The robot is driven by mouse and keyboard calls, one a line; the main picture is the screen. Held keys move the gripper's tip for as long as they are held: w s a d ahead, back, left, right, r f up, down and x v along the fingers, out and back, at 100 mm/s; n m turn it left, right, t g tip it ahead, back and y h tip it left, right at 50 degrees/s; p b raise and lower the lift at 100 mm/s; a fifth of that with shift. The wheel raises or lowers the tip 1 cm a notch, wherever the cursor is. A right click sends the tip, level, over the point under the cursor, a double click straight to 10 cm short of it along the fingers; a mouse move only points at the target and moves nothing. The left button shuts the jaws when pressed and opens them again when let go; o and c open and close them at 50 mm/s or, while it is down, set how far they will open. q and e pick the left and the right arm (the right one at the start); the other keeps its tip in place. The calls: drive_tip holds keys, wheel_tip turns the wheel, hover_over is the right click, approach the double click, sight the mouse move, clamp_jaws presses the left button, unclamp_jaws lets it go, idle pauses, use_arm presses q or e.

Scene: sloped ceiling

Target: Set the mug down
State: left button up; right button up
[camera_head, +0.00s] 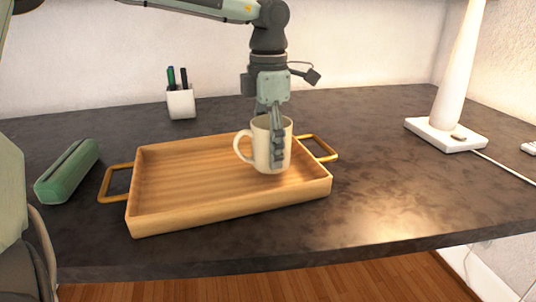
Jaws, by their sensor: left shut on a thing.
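A cream mug (262,150) is upright at the right part of a wooden tray (230,203) with brass-coloured handles. Its handle points left. My left gripper (277,150) comes down from above and is shut on the mug, with a finger over the mug's front right wall. The other finger is mostly hidden. The mug's base appears at the tray floor, but I cannot tell whether it touches. My right gripper is not in view.
A green case (67,172) lies left of the tray. A white pen cup (181,103) stands behind it. A white lamp (445,135) with a cord stands at the right. The dark tabletop (400,200) is clear right of the tray.

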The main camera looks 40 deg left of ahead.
use_arm(q)
drive_tip(key=shift+f, duration=1.1)
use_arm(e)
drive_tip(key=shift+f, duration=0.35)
use_arm(q)
drive_tip(key=shift+f, duration=0.1)
